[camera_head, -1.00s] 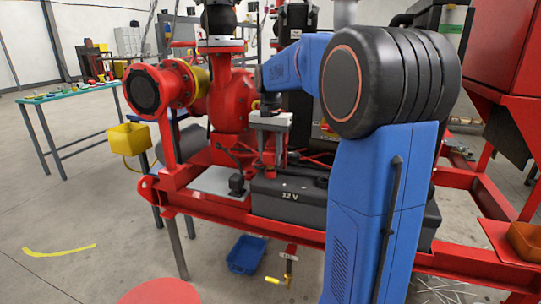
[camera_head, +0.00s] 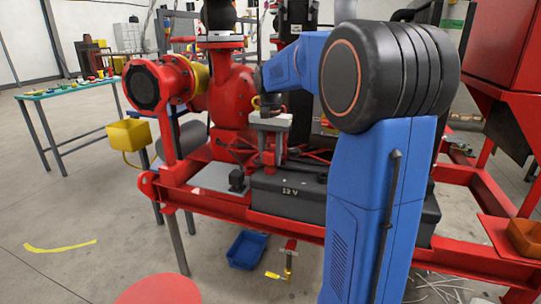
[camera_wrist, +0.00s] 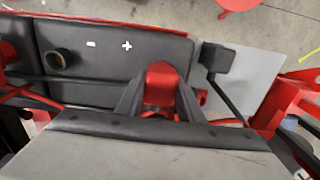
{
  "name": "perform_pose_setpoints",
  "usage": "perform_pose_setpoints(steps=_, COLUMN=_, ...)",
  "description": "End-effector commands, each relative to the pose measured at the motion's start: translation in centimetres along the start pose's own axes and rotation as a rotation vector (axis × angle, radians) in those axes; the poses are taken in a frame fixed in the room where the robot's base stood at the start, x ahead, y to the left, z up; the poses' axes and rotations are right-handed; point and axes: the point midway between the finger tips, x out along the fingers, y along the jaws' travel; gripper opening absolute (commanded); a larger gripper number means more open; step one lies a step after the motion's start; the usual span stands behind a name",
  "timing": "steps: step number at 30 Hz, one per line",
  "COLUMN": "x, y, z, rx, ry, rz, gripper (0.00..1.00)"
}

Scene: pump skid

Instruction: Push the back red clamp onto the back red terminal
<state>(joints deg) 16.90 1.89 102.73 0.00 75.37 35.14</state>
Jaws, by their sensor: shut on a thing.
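My gripper (camera_wrist: 159,88) is shut on a red clamp (camera_wrist: 160,76), which sits between the two dark fingers in the wrist view. In the head view my gripper (camera_head: 268,150) is above the rear part of the black 12 V battery (camera_head: 320,208). The battery top (camera_wrist: 105,65) shows plus and minus marks in the wrist view, beyond the clamp. The clamp and my gripper hide what lies under them, so I cannot tell whether the clamp touches the back red terminal. A dark round post (camera_wrist: 60,60) stands on the battery near the minus mark.
Red skid beams (camera_head: 290,228) run around the battery. A grey plate (camera_wrist: 240,75) with a black block (camera_wrist: 217,60) lies beside it. Cables cross near my gripper. The red pump (camera_head: 232,95) stands behind. A blue bin (camera_head: 247,249) is on the floor.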

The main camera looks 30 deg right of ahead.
Motion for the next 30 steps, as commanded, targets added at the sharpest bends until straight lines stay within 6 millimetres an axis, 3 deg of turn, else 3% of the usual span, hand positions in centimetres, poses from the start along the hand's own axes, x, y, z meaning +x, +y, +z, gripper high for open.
perform_pose_setpoints(steps=23, x=0.96, y=0.02, z=0.02, rx=0.0, ry=-0.001, rz=0.001, gripper=0.04)
perform_pose_setpoints(steps=24, x=0.96, y=0.02, z=0.02, rx=0.0, ry=-0.001, rz=0.001, gripper=0.36)
perform_pose_setpoints(steps=27, x=0.96, y=0.01, z=0.02, rx=0.0, ry=-0.001, rz=0.0, gripper=0.56)
perform_pose_setpoints(steps=30, x=0.96, y=0.01, z=0.02, rx=0.0, ry=-0.001, rz=0.0, gripper=0.56)
